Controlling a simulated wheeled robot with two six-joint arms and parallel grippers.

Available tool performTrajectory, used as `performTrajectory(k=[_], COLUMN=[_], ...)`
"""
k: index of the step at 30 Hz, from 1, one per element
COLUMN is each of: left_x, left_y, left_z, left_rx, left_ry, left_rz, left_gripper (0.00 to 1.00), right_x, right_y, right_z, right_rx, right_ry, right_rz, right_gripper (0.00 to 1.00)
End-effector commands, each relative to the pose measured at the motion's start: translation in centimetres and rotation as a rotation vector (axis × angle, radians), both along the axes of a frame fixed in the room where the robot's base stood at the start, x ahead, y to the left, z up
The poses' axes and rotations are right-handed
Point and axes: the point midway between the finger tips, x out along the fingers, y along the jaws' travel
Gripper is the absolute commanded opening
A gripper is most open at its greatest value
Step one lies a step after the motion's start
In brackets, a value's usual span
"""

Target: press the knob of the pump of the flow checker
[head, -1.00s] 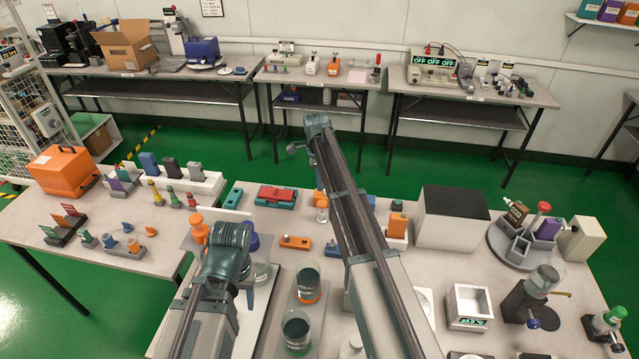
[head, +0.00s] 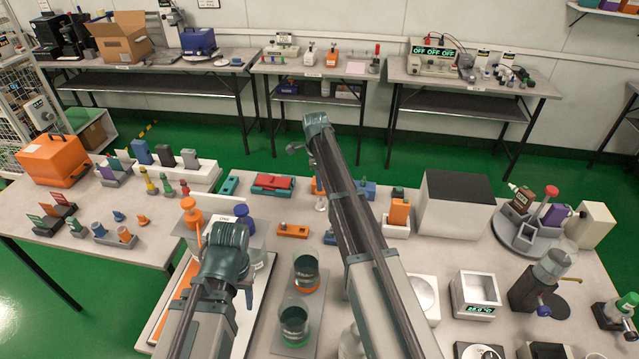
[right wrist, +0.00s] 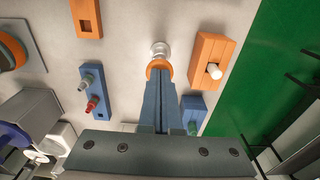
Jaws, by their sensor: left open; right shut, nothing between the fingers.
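In the right wrist view, my right gripper (right wrist: 159,84) is shut and empty, its fingertips over a small piece with an orange round part and a clear knob-like end (right wrist: 159,50). I cannot tell whether they touch. This may be the flow checker's pump, but no label confirms it. In the head view its clear part (head: 320,204) shows just left of my right arm, which hides the right jaws. My left gripper (head: 226,246) is open at the front left; its fingertips are mostly hidden.
Beakers (head: 306,272) stand between my arms. An orange-topped dispenser (head: 191,214) is beside my left gripper. A large grey box (head: 453,208) stands to the right.

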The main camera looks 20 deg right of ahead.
Motion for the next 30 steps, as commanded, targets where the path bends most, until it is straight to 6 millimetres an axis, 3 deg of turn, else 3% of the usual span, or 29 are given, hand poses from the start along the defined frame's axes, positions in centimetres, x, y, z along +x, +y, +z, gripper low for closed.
performTrajectory(k=[9, 23, 30], left_x=[0.0, 0.0, 0.0], left_y=[0.0, 0.0, 0.0], left_z=[-3.5, -3.2, -1.6], left_rx=[0.0, 0.0, 0.0], left_ry=[0.0, 0.0, 0.0], left_rz=[0.0, 0.0, 0.0], left_gripper=[0.5, 0.5, 0.5], right_x=[0.0, -0.2, -0.2], right_y=[0.0, 0.0, -0.6], right_z=[-3.5, -3.2, -1.6], right_rx=[0.0, 0.002, 0.001], right_ry=[0.0, 0.004, 0.003], right_rz=[0.0, 0.0, 0.0], right_gripper=[0.0, 0.0, 0.0])
